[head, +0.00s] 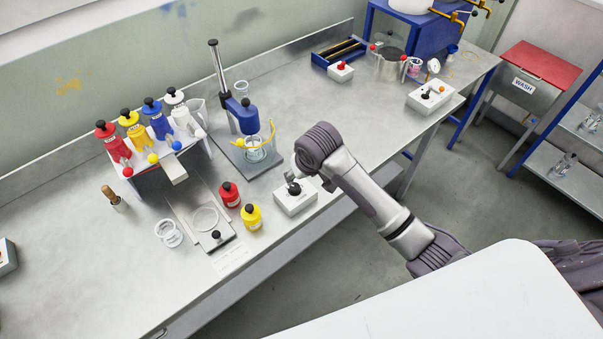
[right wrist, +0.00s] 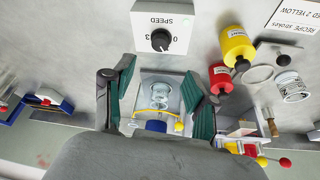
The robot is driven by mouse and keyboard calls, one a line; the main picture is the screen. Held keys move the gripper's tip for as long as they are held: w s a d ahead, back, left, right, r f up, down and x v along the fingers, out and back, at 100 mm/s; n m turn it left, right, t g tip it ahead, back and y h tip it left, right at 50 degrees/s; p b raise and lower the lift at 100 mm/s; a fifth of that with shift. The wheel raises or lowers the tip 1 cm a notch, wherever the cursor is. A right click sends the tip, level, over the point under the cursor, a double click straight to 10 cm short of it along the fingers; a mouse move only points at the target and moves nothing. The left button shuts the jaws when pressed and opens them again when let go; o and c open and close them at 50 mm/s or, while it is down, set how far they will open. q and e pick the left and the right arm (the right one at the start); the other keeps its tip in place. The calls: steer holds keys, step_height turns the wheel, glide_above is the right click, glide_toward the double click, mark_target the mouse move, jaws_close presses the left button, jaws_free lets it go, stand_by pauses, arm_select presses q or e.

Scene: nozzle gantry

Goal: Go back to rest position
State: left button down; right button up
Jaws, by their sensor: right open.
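My right arm reaches in from the right in the head view, over the bench (head: 85,245). My right gripper (right wrist: 160,95) is open and empty in the right wrist view, its two dark green-padded fingers apart. In the head view the wrist hides most of the gripper, which is beside the white SPEED box (head: 296,203). The SPEED box with its black knob also shows beyond the fingers in the right wrist view (right wrist: 175,18). The mixer stand (head: 247,118) holds a beaker (head: 256,149) left of my wrist; this beaker shows between the fingers. My left gripper is not in view.
A red bottle (head: 229,194) and a yellow bottle (head: 251,217) stand left of the SPEED box. The rack with several coloured bottles (head: 175,168) is farther left. Another knob box (head: 432,97) and a metal pot (head: 390,64) are at the right. Open floor lies before the bench.

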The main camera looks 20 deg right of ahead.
stand_by(0.5)
steer(key=s+d+n+g, duration=0.1)
steer(key=s+d, duration=0.2)
steer(key=s, duration=2.5)
step_height(320, 180, down, 31)
steer(key=g+b, duration=0.1)
steer(key=b, duration=0.7)
steer(key=s+d+f+b, duration=0.1)
steer(key=s+f+b, duration=0.2)
steer(key=s+f, duration=0.6)
steer(key=s+d+f+g+b, duration=0.1)
steer(key=s+d+f+b, duration=0.1)
steer(key=s+f, duration=0.7)
step_height(320, 180, down, 8)
steer(key=shift+r+g+b, duration=0.2)
steer(key=shift+g+b, duration=0.1)
steer(key=shift+b, duration=0.5)
steer(key=shift+s, duration=0.1)
